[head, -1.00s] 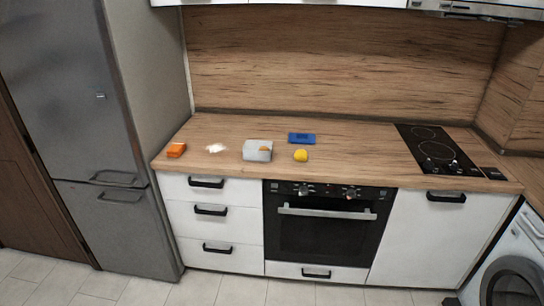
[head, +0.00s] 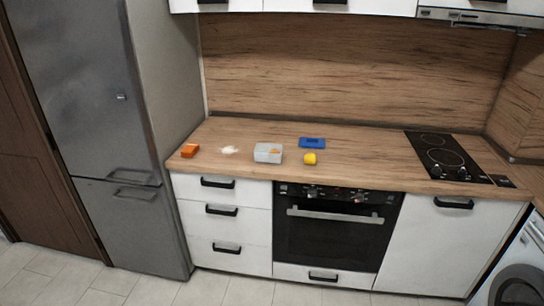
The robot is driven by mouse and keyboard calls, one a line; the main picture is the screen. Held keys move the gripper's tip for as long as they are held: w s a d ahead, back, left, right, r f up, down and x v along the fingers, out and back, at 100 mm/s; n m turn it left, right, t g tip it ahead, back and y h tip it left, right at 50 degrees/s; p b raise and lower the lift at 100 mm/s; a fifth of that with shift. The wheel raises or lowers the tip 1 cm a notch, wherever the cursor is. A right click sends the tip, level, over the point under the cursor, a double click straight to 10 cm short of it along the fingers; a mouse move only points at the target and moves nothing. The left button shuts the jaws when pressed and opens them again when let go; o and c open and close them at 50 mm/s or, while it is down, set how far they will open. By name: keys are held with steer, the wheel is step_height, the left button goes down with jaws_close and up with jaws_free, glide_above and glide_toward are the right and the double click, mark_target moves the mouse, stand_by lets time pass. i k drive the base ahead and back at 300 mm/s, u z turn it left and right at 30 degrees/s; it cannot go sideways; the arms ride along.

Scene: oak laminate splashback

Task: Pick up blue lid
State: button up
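The blue lid (head: 312,143) lies flat on the wooden counter in the head view, near the middle and towards the splashback. A yellow lemon-like object (head: 310,159) sits just in front of it, apart from it. My gripper is not in view.
A black cooktop (head: 445,157) is at the right. A tall grey fridge (head: 85,120) stands at the left. The counter right of the lid is clear.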

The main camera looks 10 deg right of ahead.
mark_target(305, 142)
steer(key=u, duration=0.05)
steer(key=i, duration=0.95)
